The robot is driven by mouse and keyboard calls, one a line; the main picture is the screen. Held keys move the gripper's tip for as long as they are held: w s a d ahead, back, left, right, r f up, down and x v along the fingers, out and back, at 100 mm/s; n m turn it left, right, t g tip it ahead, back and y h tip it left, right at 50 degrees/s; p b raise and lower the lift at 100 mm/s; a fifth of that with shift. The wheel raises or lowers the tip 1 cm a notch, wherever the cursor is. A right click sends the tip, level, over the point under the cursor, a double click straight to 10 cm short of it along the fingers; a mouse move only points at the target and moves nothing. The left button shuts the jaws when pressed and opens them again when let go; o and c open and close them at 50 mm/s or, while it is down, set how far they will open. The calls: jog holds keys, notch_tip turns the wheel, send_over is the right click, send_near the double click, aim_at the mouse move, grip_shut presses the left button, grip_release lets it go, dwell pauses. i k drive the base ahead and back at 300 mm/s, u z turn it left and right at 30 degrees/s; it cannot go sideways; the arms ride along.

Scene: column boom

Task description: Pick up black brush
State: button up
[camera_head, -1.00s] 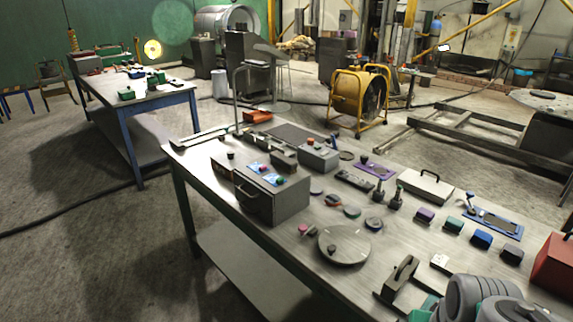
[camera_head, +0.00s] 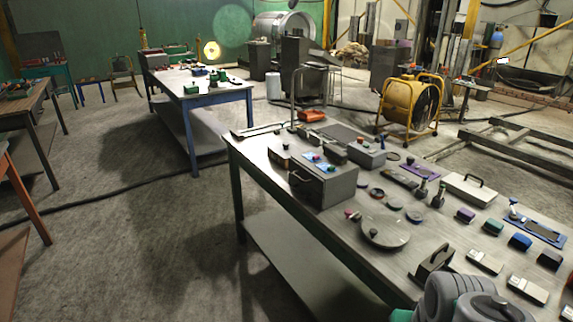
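No object shows clearly as a black brush. A small black block (camera_head: 550,259) lies on the near workbench (camera_head: 270,166) at the right, at the end of a row with a blue block (camera_head: 520,241), a green block (camera_head: 492,227) and a purple block (camera_head: 466,214). A dark item with a raised handle (camera_head: 433,262) stands near the bench's front edge. I cannot tell whether either one is the brush. Grey rounded links of my arm fill the lower right corner and hide part of the bench. My gripper is not in view.
A grey box (camera_head: 325,188) and a round metal plate (camera_head: 384,232) are on the near bench. A yellow fan (camera_head: 409,104) stands behind it. A blue-legged table (camera_head: 215,95) stands farther back, with other tables at the left. The floor (camera_head: 130,235) left of the bench is open.

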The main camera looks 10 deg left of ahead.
aim_at(331, 152)
jog(key=u, duration=1.7)
jog(key=i, duration=1.55)
jog(key=z, duration=0.45)
jog(key=i, duration=1.15)
jog(key=z, duration=0.95)
jog(key=i, duration=0.3)
jog(key=z, duration=0.15)
